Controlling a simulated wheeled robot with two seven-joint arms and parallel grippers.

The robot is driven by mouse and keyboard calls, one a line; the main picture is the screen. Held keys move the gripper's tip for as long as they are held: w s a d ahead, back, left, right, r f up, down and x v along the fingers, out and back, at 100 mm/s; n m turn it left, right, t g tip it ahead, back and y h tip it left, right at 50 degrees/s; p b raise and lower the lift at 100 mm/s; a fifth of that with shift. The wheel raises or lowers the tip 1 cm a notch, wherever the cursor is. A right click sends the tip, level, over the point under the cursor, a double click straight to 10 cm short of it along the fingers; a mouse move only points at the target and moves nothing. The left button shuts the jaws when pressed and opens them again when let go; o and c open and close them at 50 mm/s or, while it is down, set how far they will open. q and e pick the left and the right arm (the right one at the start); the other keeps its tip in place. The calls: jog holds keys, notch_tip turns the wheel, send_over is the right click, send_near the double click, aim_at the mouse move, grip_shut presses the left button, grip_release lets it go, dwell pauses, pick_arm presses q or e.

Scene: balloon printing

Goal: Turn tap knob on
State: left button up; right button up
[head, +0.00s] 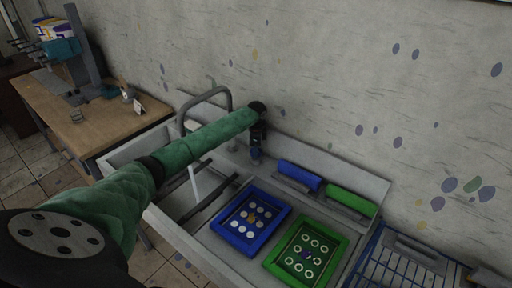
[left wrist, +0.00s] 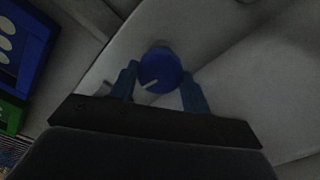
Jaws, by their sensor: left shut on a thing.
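A round blue tap knob (left wrist: 160,70) with a white mark shows in the left wrist view, between the two blue fingers of my left gripper (left wrist: 163,84). The gripper is shut on the knob. In the head view my left gripper (head: 255,151) is at the back of the sink (head: 148,148), where the knob is largely hidden by it. A grey curved faucet (head: 205,92) rises to the left of the gripper, behind my green arm. A pale stream (head: 193,183) shows below the arm; I cannot tell whether it is water. My right gripper is not in view.
A blue frame (head: 223,232) and a green frame (head: 278,270) lie in the sink. Blue (head: 299,176) and green (head: 349,202) squeegees rest at its back edge. A blue wire rack (head: 378,262) stands at right. A wooden table (head: 98,120) with a printing machine is at left.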

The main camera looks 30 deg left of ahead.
pick_arm(q)
jog(key=shift+r+n+p, duration=0.15)
jog(key=shift+n+p, duration=0.15)
jog(key=shift+n, duration=0.9)
jog(key=shift+w, duration=0.1)
jog(key=o, duration=1)
jog(key=shift+c, duration=0.2)
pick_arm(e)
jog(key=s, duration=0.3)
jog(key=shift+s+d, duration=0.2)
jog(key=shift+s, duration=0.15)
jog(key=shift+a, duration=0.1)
